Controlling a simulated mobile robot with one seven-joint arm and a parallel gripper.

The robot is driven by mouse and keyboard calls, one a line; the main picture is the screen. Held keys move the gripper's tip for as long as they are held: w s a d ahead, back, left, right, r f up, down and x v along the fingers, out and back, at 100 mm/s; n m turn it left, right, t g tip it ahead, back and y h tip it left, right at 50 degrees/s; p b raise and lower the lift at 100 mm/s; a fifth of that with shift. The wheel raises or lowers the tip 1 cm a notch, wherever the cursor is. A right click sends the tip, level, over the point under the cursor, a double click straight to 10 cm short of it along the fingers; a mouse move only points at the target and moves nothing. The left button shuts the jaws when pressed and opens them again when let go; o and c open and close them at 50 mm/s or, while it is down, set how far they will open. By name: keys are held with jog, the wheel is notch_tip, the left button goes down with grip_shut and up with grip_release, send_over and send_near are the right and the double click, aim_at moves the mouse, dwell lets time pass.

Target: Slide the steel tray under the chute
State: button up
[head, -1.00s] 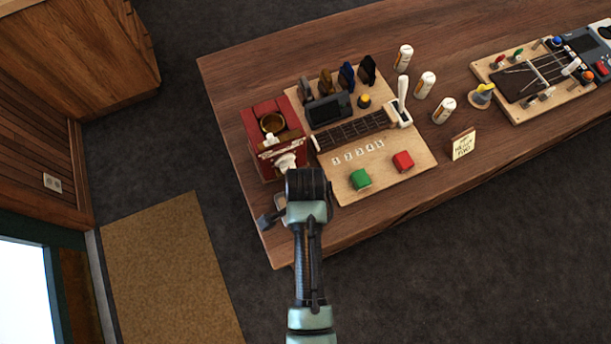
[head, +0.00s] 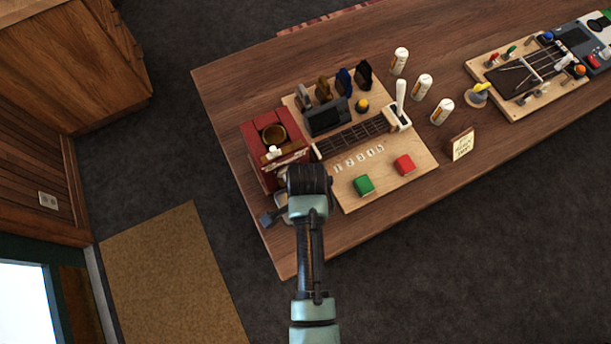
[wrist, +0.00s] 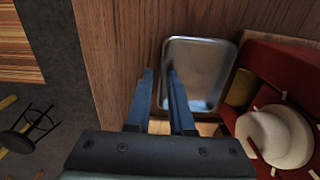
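The steel tray (wrist: 205,68) is a shallow shiny rectangle on the wooden table in the wrist view. In the head view, only a pale bit of it (head: 283,201) shows beside my wrist. My gripper (wrist: 160,76) has its two blue-grey fingers apart at the tray's left edge; the right fingertip overlaps the rim in the picture, the left lies outside it. I cannot tell whether they touch it. The red machine (head: 262,143) stands behind the tray, and its red body (wrist: 258,62) is right of the tray in the wrist view. The chute is not clearly identifiable.
A wooden board (head: 399,178) with a fretboard, green button (head: 364,185) and red button (head: 404,165) lies right of the machine. White bottles (head: 421,87) and a small sign (head: 461,145) stand farther right. The table's front edge is close to my gripper.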

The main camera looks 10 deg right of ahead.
jog(key=shift+o, duration=0.9)
jog(key=shift+r, duration=0.1)
notch_tip(320, 180, up, 13)
dwell(0.3)
